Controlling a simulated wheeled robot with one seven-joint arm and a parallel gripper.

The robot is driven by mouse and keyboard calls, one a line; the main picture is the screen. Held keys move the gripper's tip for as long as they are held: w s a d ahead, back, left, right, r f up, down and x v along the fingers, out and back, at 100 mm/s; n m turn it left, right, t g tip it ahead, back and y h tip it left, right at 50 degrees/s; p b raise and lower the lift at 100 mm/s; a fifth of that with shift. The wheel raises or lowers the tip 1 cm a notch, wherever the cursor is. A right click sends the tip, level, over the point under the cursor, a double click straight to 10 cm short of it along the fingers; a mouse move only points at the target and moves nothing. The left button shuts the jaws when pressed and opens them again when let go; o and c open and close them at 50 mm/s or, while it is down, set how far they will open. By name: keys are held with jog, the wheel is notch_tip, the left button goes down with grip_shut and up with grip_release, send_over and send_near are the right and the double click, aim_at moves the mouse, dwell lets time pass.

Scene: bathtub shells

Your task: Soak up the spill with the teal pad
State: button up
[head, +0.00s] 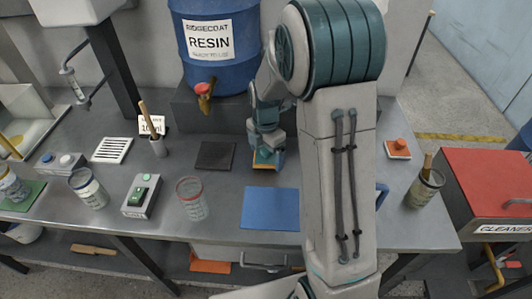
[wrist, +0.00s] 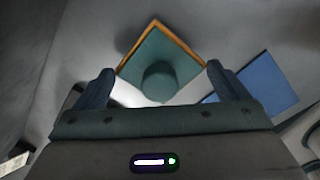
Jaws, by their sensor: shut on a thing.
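The teal pad (wrist: 160,47) is a square with an orange edge and a round teal knob on top. My gripper (wrist: 159,80) is shut on its knob, with one finger on each side. In the head view my gripper (head: 265,147) points down at the bench under the resin barrel, and the orange edge of the pad (head: 264,167) shows just below it. I cannot tell whether the pad touches the bench. A pale, bright patch (wrist: 128,95) shows beside the pad in the wrist view; I cannot tell if it is the spill.
A blue mat (head: 270,208) and a dark mat (head: 216,156) lie near my gripper. The resin barrel (head: 220,70) with its tap (head: 204,90) stands behind. A red-rimmed cup (head: 192,203) and a switch box (head: 141,196) stand left. An orange-knobbed pad (head: 398,149) lies right.

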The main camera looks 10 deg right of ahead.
jog(key=shift+r+p, duration=2.65)
jog(key=shift+r, duration=1.55)
